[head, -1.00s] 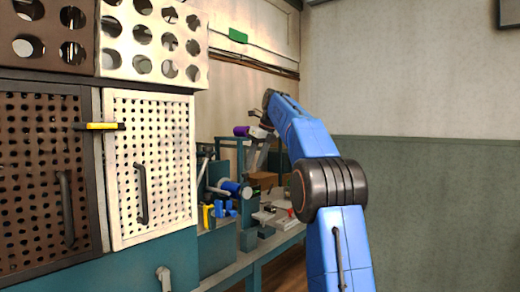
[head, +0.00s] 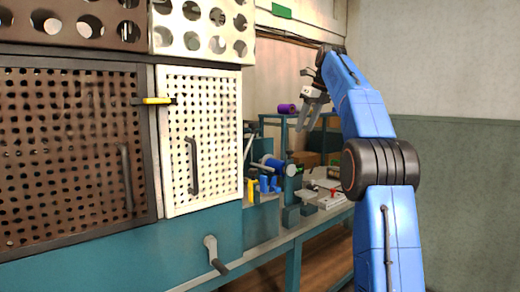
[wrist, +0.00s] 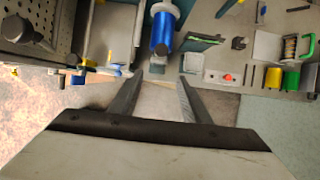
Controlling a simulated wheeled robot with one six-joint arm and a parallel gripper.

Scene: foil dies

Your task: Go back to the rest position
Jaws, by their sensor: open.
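My gripper (head: 310,113) is raised at the end of my blue arm, above the teal workbench (head: 275,250). Its two grey fingers point down and are apart, with nothing between them. In the wrist view my gripper (wrist: 157,92) shows both fingers spread, with bench and floor visible beyond the tips. A blue roll (wrist: 163,32) on the machine lies ahead of the fingertips, apart from them.
A white perforated door (head: 205,140) and a brown perforated door (head: 75,150) stand at the left, with a yellow latch (head: 153,101) between them. A crank handle (head: 214,254) sticks out below. A purple roll (head: 287,109) stands behind my gripper. Open space lies at the right.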

